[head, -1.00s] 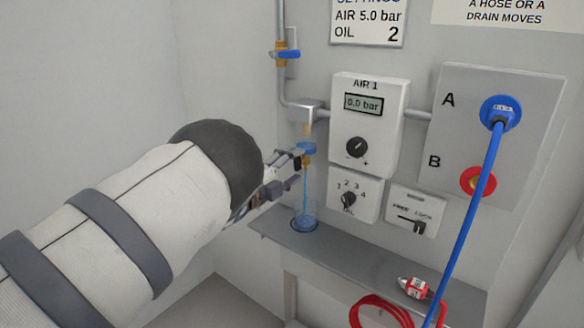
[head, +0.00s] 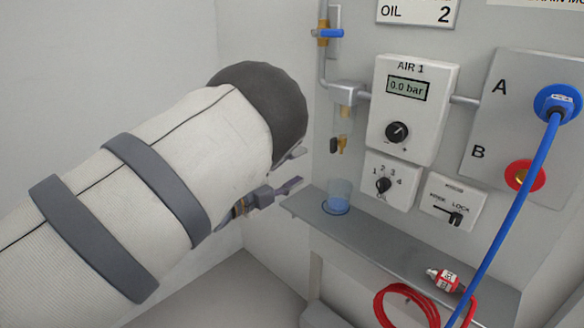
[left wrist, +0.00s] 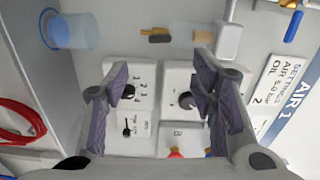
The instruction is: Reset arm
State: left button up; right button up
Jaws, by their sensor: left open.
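My left gripper (head: 301,167) is open and empty, left of the wall panel. It also shows in the left wrist view (left wrist: 160,70), with its two fingers apart and nothing between them. A clear filter bowl (head: 343,125) hangs from a grey pipe block, with a brass drain cock (head: 342,146) under it, to the right of my fingers and apart from them. A clear cup with blue liquid (head: 337,198) stands on the shelf below the drain; it also shows in the left wrist view (left wrist: 70,32). My right gripper is not in view.
The AIR 1 regulator (head: 412,110) reads 0.0 bar. Below are a numbered oil dial (head: 384,186) and a FREE/LOCK slider (head: 455,216). A blue hose (head: 510,195) is plugged into port A. A red-and-white fitting (head: 446,280) lies on the shelf (head: 400,248). A blue-handled valve (head: 328,33) is above.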

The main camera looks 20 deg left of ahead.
pick_arm(q)
jog(key=s+a+f+n+g+y, duration=0.4)
jog(key=s+f+n, duration=0.3)
jog(key=s+f, duration=0.5)
jog(key=s+a+f+n+g+y, duration=0.1)
jog(key=s+f+n+g+y, duration=0.2)
jog(key=s+f+n+g, duration=0.85)
jog(key=s+d+f+n+g, duration=0.1)
jog(key=s+d+f, duration=0.1)
jog(key=s, duration=0.6)
jog(key=s+d+f+n+g, duration=0.1)
jog(key=s+d+f, duration=0.1)
jog(key=s, duration=0.6)
jog(key=s+d+f+n+g, duration=0.1)
jog(key=s+d+f, duration=0.1)
jog(key=s, duration=0.6)
jog(key=shift+s+d+f+g+h, duration=0.2)
jog(key=shift+d+f+g+h, duration=0.1)
jog(key=shift+f+g+h, duration=0.1)
